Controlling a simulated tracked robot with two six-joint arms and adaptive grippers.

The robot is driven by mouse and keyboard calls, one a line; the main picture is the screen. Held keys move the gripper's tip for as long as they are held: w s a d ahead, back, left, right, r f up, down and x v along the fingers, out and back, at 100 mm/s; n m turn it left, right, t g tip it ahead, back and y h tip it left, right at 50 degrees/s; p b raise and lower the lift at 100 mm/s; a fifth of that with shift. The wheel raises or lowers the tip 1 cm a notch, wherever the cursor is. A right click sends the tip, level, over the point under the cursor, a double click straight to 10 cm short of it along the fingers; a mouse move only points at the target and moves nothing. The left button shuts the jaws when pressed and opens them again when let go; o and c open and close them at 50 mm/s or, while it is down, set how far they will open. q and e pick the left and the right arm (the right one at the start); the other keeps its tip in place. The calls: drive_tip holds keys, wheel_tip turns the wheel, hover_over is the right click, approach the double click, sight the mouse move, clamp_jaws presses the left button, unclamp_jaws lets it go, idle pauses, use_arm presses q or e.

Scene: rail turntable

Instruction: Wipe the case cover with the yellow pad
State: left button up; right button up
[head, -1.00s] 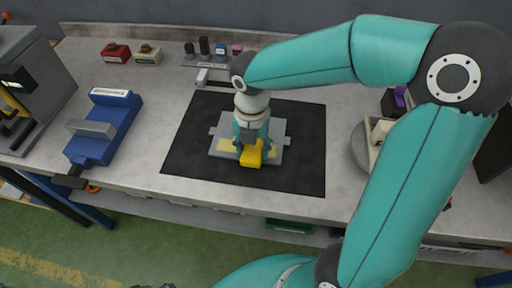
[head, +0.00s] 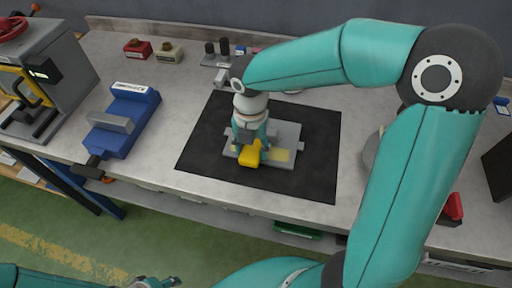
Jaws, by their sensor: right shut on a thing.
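The grey case cover (head: 286,135) lies flat on a black mat (head: 312,185). A pale yellowish patch (head: 279,155) shows on its right part, and a smaller one lies near its left edge. My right gripper (head: 249,146) points down over the left half of the cover, shut on the yellow pad (head: 250,155). The pad is at the cover's front-left part and looks to be on its surface; exact contact is hidden. My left gripper (head: 155,283) shows only partly at the bottom edge, well away from the bench; its jaws are unclear.
A blue vise (head: 125,120) stands left of the mat, with a grey machine (head: 62,75) beyond it. A red block (head: 137,48) and several small items stand at the back. My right arm covers much of the right side. Bare bench lies left of the mat.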

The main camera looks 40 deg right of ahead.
sight(234, 151)
drive_tip(key=shift+w+a, duration=0.5)
drive_tip(key=shift+w, duration=0.1)
drive_tip(key=shift+w, duration=0.1)
drive_tip(key=shift+w+a+p, duration=0.7)
drive_tip(key=shift+w+a, duration=0.3)
drive_tip(key=shift+w, duration=0.05)
drive_tip(key=shift+s+d, duration=0.1)
drive_tip(key=shift+s+d, duration=0.95)
drive_tip(key=shift+s, duration=0.15)
drive_tip(key=shift+s+d, duration=1)
drive_tip(key=shift+s, duration=0.2)
